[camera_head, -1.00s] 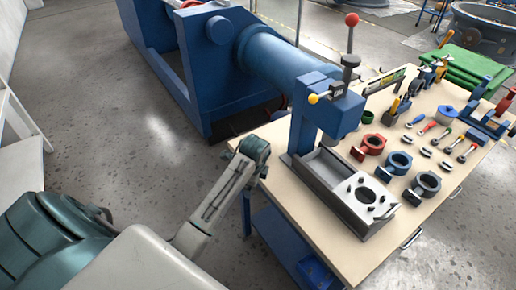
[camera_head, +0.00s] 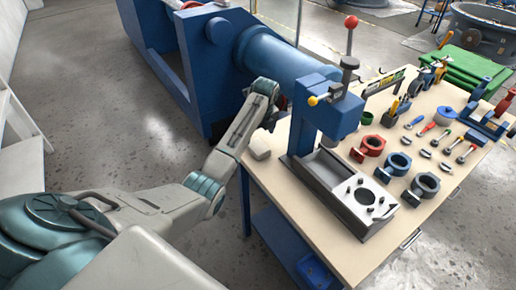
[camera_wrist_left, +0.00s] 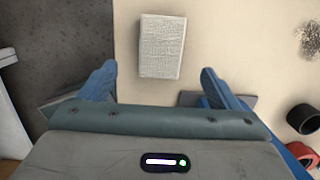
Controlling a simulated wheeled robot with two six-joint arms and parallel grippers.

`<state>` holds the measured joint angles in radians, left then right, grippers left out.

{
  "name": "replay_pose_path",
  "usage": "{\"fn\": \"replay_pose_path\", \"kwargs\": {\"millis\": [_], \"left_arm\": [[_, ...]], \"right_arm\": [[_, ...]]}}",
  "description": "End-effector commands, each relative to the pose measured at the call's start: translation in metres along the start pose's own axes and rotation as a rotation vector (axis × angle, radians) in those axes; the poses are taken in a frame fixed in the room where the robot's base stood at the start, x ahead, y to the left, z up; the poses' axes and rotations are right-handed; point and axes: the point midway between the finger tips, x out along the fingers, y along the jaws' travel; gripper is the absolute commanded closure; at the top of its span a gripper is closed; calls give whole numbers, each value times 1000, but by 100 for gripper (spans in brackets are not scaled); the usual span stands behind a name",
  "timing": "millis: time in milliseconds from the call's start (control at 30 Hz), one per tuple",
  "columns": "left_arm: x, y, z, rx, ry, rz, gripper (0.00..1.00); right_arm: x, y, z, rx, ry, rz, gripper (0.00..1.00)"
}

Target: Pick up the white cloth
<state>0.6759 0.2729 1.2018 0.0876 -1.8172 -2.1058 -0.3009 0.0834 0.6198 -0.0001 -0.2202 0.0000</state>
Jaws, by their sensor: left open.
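The white cloth (camera_head: 259,147) is a small, folded block lying on the table's left corner, left of the blue press. In the left wrist view the cloth (camera_wrist_left: 162,47) shows as a woven rectangle just ahead of the fingers, near the table edge. My left gripper (camera_wrist_left: 160,86) is open and empty, its blue-tipped fingers spread wider than the cloth, with a gap to it. In the head view the left gripper (camera_head: 275,117) is above the far left part of the table, partly hidden by its own wrist. My right gripper is out of view.
The blue press (camera_head: 318,115) with a red-knobbed lever stands close right of the cloth on the wooden table (camera_head: 285,185). Rings and hand tools cover the table's right side. A large blue machine (camera_head: 200,60) stands behind. The cloth's surroundings are clear.

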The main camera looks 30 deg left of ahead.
Motion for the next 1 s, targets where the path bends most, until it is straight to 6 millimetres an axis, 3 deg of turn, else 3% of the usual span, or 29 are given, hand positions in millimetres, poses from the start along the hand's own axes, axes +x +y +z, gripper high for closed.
{"fn": "replay_pose_path", "kwargs": {"millis": [267, 533, 833, 867, 1000], "left_arm": [[23, 0, 0, -1, 0, 0, 15], [62, -1, 1, -2, 0, 0, 15], [70, -1, 1, -2, -2, -2, 15], [70, -1, 1, -2, -2, -2, 17], [69, -1, 1, -2, -2, -2, 45]], "right_arm": [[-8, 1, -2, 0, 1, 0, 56], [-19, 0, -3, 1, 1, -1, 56], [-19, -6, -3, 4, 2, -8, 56], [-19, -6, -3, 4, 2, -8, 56], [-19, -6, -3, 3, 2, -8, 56]]}}
